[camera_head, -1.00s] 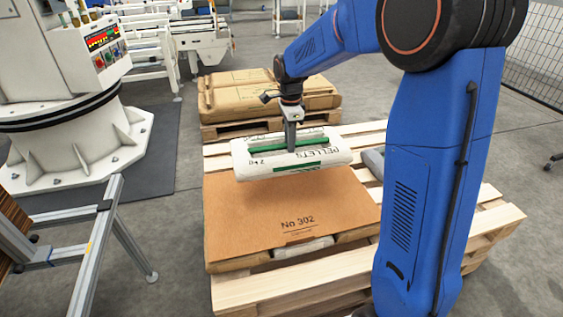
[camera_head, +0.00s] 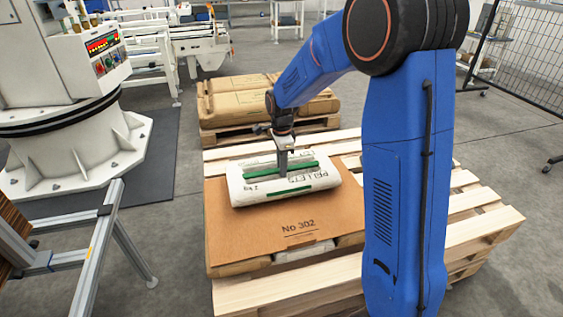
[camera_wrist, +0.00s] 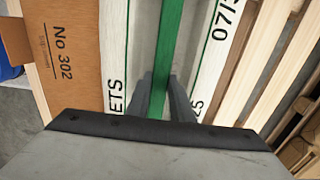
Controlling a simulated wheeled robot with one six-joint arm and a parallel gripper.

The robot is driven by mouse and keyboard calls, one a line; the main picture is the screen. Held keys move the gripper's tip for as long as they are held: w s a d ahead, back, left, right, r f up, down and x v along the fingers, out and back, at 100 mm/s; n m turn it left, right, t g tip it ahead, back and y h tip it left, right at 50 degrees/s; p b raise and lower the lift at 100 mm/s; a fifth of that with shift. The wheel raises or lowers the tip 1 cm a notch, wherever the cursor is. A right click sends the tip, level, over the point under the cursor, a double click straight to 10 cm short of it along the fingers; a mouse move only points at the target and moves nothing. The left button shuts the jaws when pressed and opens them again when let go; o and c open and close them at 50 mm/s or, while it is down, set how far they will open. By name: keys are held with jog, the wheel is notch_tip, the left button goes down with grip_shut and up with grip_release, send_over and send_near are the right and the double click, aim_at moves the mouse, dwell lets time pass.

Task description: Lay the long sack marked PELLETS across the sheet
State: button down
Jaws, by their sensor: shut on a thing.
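The long white sack marked PELLETS (camera_head: 250,192) has green stripes and a raised green strip along its top. It is over the back part of the brown sheet (camera_head: 235,228) marked No 302; I cannot tell whether it touches the sheet. My gripper (camera_head: 284,172) is shut on the sack's green strip at about its middle. In the wrist view my gripper (camera_wrist: 165,98) pinches the green strip between its two fingers, with the white sack (camera_wrist: 118,60) on both sides and the sheet (camera_wrist: 65,50) at the left.
The sheet lies on filled sacks (camera_head: 304,251) on a wooden pallet (camera_head: 290,290). Bare slats (camera_head: 465,205) show at right. A second loaded pallet (camera_head: 265,100) stands behind. A metal frame (camera_head: 95,240) and a white machine base (camera_head: 75,150) stand at left.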

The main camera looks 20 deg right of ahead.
jog(key=shift+f, duration=0.55)
jog(key=c, duration=1.6)
grip_release()
jog(key=shift+f, duration=0.15)
jog(key=shift+o, duration=0.2)
notch_tip(320, 180, up, 12)
jog(key=shift+r, duration=0.2)
